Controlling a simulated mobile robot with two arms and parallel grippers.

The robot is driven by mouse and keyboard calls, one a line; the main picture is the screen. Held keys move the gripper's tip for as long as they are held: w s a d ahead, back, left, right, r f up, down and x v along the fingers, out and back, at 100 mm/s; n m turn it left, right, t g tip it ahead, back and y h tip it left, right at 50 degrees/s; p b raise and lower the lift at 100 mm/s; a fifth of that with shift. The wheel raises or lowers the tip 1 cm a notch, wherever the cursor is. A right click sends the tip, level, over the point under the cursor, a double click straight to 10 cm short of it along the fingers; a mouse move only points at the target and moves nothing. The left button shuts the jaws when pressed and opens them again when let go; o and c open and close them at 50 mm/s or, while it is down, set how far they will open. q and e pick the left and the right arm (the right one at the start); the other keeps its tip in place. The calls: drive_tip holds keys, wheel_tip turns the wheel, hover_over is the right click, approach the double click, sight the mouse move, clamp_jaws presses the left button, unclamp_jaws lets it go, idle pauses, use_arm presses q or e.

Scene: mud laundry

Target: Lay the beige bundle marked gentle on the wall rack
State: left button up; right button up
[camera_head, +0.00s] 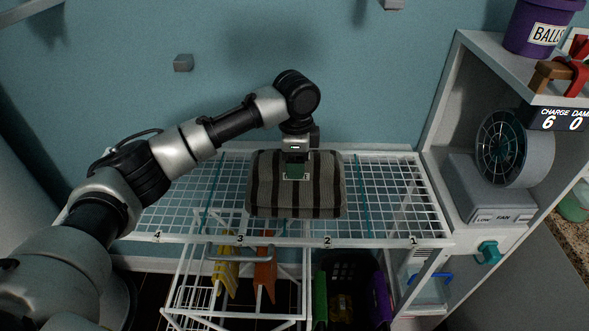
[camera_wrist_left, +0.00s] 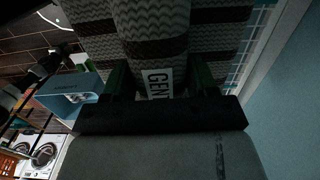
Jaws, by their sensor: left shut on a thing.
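The bundle (camera_head: 262,192) is a folded grey-beige cloth with dark stripes. It is over the middle of the white wire wall rack (camera_head: 390,212), across the sections numbered 3 and 2. I cannot tell whether it rests on the wires or hangs just above them. My left gripper (camera_head: 295,172) points down and is shut on the top of the bundle. In the left wrist view the bundle (camera_wrist_left: 180,48) fills the top, and a white tag (camera_wrist_left: 158,84) reading "GENT", partly hidden, sits between the fingers.
The rack sections at both sides of the bundle are bare. Below hang a yellow cloth (camera_head: 227,270) and an orange cloth (camera_head: 265,274), beside a dark basket (camera_head: 350,285). A shelf unit with a fan (camera_head: 500,148) and a purple bucket (camera_head: 540,25) stands at the right.

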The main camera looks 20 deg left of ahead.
use_arm(q)
drive_tip(key=shift+f, duration=0.25)
wheel_tip(320, 180, down, 2)
drive_tip(key=shift+f+p, duration=0.2)
drive_tip(key=shift+p, duration=0.3)
drive_tip(key=shift+f, duration=0.5)
use_arm(e)
drive_tip(key=shift+s+r, duration=0.4)
drive_tip(key=shift+r, duration=0.15)
use_arm(q)
drive_tip(key=o, duration=1.5)
drive_tip(key=shift+f, duration=0.15)
use_arm(e)
drive_tip(key=shift+d, duration=0.1)
